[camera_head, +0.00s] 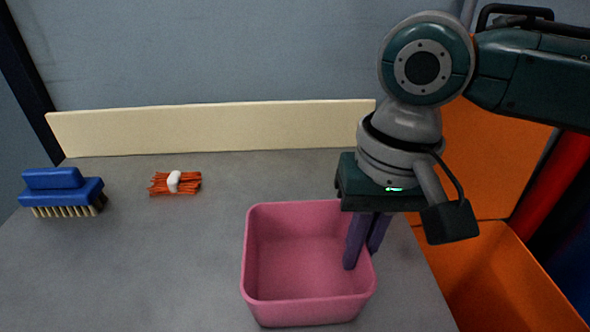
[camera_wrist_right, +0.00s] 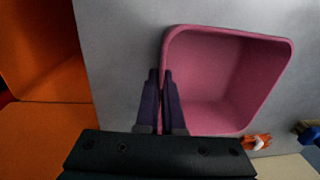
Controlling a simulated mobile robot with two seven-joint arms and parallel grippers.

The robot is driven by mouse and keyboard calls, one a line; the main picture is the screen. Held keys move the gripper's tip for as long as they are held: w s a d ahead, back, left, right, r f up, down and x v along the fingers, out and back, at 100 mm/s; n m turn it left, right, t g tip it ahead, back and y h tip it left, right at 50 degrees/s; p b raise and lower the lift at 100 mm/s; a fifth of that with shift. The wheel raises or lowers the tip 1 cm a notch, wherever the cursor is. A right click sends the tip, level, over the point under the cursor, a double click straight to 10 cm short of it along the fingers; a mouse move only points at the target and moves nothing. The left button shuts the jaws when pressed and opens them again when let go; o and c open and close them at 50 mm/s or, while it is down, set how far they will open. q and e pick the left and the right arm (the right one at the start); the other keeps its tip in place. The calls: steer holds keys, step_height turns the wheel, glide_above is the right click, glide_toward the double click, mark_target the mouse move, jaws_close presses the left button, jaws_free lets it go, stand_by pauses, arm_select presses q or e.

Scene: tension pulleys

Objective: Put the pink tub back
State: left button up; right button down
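The pink tub (camera_head: 300,313) is at the front right of the grey table, upright and empty, near the table's right edge. I cannot tell whether its base touches the table. My right gripper (camera_head: 362,262) comes down from above at the tub's right wall, one purple finger inside and the other outside. In the right wrist view, the fingers (camera_wrist_right: 160,75) are close together with the wall of the tub (camera_wrist_right: 228,34) between them. They look shut on it. My left gripper is in neither view.
A blue brush (camera_head: 62,190) lies at the table's left. A bundle of orange sticks with a white band (camera_head: 174,183) lies right of it. A cream board (camera_head: 210,130) stands along the back. An orange bin (camera_head: 500,285) is right of the table. The table's middle is clear.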

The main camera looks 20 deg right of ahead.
steer(key=c, duration=1)
jaws_free()
steer(key=shift+c, duration=0.2)
step_height(320, 180, up, 12)
steer(key=p, duration=0.4)
steer(key=n+t+y, duration=0.1)
steer(key=n+y, duration=0.1)
steer(key=n, duration=0.1)
glide_above(352, 301)
steer(key=w, duration=0.1)
step_height(352, 301, down, 4)
steer(key=s+a+f+n+t, duration=0.1)
steer(key=s+a+n, duration=0.1)
steer(key=s, duration=0.1)
steer(key=s+d+f+t+h, duration=0.1)
steer(key=s+d+h, duration=0.1)
steer(key=s+d, duration=0.5)
steer(key=shift+d+f+h, duration=0.25)
steer(key=shift+d+h, duration=0.15)
steer(key=shift+d, duration=0.3)
steer(key=shift+s, duration=0.1)
